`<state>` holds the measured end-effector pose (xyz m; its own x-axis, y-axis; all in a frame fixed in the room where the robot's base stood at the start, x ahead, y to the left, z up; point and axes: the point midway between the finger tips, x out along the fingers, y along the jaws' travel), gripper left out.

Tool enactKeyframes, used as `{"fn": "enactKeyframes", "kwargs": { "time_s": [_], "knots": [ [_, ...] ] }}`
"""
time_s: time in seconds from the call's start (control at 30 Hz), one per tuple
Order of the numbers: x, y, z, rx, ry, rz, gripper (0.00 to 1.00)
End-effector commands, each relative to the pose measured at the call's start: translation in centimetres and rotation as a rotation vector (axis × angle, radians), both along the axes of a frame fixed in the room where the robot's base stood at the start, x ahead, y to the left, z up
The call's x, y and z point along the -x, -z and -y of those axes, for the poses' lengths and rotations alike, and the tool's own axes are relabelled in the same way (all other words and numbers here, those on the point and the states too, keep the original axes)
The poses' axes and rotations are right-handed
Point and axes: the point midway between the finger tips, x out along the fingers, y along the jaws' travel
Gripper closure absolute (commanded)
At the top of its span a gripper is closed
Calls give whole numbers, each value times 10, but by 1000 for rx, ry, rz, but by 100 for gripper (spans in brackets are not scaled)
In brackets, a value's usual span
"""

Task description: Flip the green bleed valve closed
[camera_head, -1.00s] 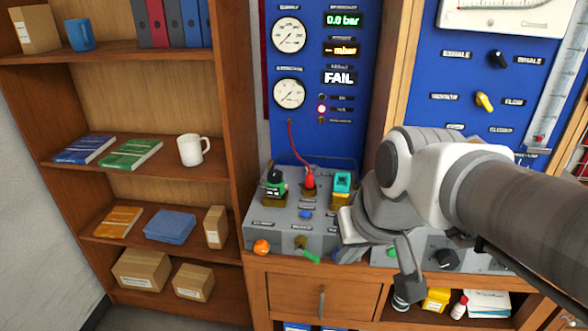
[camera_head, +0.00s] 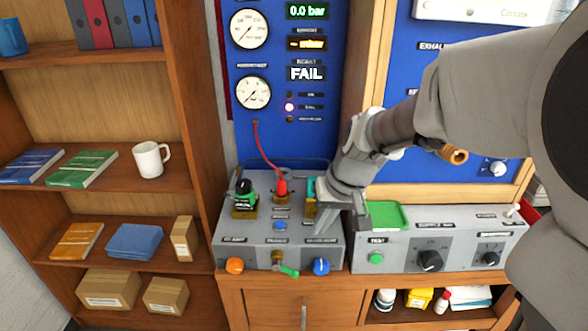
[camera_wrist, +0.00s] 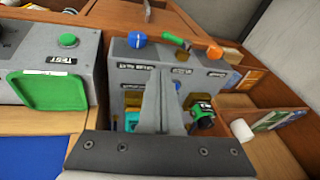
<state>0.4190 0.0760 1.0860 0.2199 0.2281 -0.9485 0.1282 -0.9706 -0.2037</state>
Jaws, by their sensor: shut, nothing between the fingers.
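The green bleed valve is a small green lever (camera_head: 288,270) on a brass body (camera_head: 277,258), on the front face of the grey regulator box (camera_head: 258,235), between an orange knob (camera_head: 235,265) and a blue knob (camera_head: 321,266). The lever slopes down to the right in the head view. It also shows as a green lever in the wrist view (camera_wrist: 174,40), beyond my fingers. My gripper (camera_head: 328,222) is shut and empty over the box's right part, above and right of the valve and apart from it. My arm partly hides a teal-topped fitting on the box.
On the box stand a black-and-green fitting (camera_head: 243,190) and a red connector (camera_head: 282,188) with a red hose running up to the gauge panel. A grey test box (camera_head: 400,243) with a green tray (camera_head: 385,214) stands to the right. Space before the valve looks clear.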

Motion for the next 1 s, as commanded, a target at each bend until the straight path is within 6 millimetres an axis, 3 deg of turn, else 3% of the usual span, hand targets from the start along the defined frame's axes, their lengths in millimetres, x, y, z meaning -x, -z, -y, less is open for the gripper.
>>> {"fn": "enactKeyframes", "kwargs": {
  "time_s": [0.27, 0.43, 0.8, 1.0],
  "knots": [
    [0, 0, 0, 0, 0, 0, 100],
    [-2, 12, -3, 0, 0, -2, 100],
    [-18, 84, -20, 1, -2, -6, 100],
    [-17, 112, -35, 1, -3, -3, 100]
  ]
}}
